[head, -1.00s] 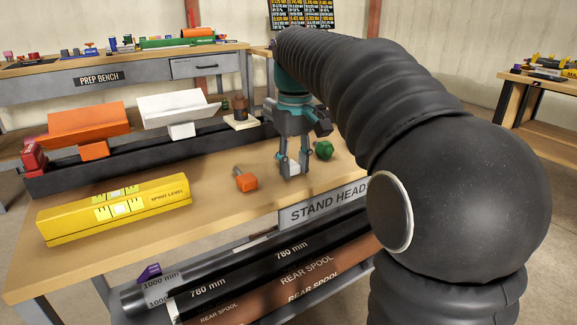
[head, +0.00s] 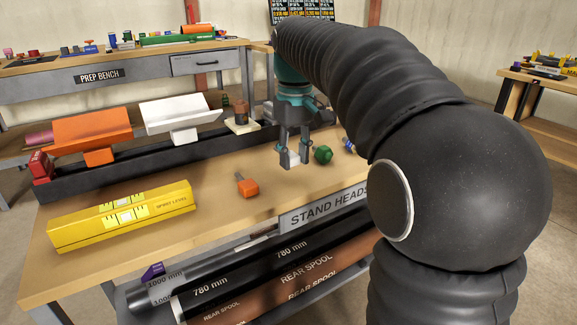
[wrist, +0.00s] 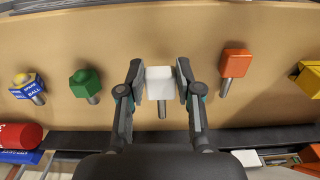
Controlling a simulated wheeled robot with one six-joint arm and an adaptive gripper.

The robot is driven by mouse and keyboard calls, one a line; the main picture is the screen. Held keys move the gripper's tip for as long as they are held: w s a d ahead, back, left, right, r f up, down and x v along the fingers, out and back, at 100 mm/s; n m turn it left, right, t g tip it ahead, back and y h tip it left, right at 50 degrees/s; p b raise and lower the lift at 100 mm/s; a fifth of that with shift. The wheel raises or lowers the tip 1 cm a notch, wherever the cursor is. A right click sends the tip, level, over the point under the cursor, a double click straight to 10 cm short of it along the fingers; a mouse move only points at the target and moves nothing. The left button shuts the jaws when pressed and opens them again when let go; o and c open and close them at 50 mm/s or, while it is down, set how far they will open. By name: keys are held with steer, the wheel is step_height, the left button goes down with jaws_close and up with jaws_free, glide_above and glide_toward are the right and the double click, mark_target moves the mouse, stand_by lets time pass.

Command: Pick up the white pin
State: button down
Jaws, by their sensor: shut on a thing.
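The white pin (wrist: 160,84) has a white block head and a short grey metal shank. In the wrist view it sits between the two fingers of my gripper (wrist: 160,86), with its shank pointing toward the palm. In the head view my gripper (head: 293,162) points down at the bench, and the white head (head: 293,158) shows between its fingertips. My gripper is shut on the white pin. Whether the pin still touches the bench top I cannot tell.
An orange pin (head: 247,187) lies left of my gripper and a green pin (head: 323,154) close to its right. A blue-and-yellow pin (wrist: 28,86) lies farther along. The yellow spirit level (head: 120,215) and the rail with orange (head: 92,130) and white (head: 180,114) cradles are left.

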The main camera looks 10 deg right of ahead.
steer(key=shift+r, duration=2.15)
